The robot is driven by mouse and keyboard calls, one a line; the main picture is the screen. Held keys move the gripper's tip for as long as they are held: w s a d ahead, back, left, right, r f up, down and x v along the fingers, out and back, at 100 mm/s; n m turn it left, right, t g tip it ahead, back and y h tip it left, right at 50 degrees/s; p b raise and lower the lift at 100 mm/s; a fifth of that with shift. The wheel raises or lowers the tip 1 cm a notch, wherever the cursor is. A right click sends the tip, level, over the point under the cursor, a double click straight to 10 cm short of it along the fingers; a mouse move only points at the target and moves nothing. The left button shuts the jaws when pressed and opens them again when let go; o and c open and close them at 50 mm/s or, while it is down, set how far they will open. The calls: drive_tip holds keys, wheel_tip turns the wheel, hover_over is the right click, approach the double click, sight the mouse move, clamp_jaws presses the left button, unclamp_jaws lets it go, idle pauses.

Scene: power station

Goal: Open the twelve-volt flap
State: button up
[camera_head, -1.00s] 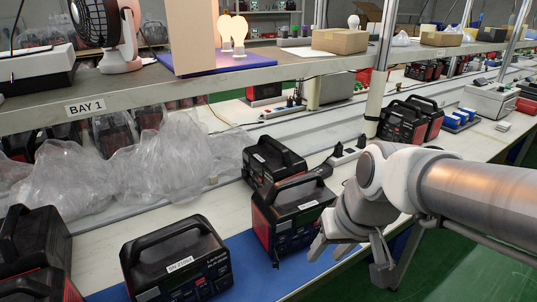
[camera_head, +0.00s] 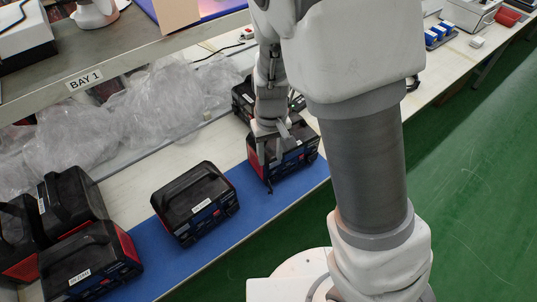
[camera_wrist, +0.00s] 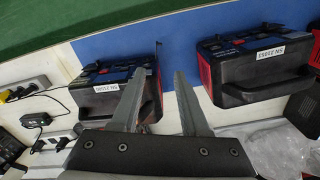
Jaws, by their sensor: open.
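A black and red power station (camera_head: 298,165) stands on the blue mat (camera_head: 170,252) under my gripper (camera_head: 272,152) in the head view. It also shows in the wrist view (camera_wrist: 92,93), left of and partly behind my gripper (camera_wrist: 158,74). My gripper is open, with nothing between its fingers, and points down over this unit's near end. I cannot tell whether the fingers touch it. A thin dark piece (camera_wrist: 158,52) stands out from the unit's corner; I cannot tell whether it is a flap or a cable. The twelve-volt flap cannot be made out clearly.
Another power station (camera_head: 195,203) stands to the left on the mat, with several more (camera_head: 88,262) at the lower left. Crumpled plastic (camera_head: 150,110) lies behind them. The BAY 1 shelf (camera_head: 120,65) overhangs the upper left. A power strip (camera_wrist: 30,85) lies beside the unit.

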sight(270, 191)
wheel_tip(270, 191, down, 18)
drive_tip(key=b, duration=0.2)
drive_tip(key=shift+r+b, duration=0.25)
drive_tip(key=shift+b, duration=0.15)
drive_tip(key=shift+c, duration=0.2)
clamp_jaws()
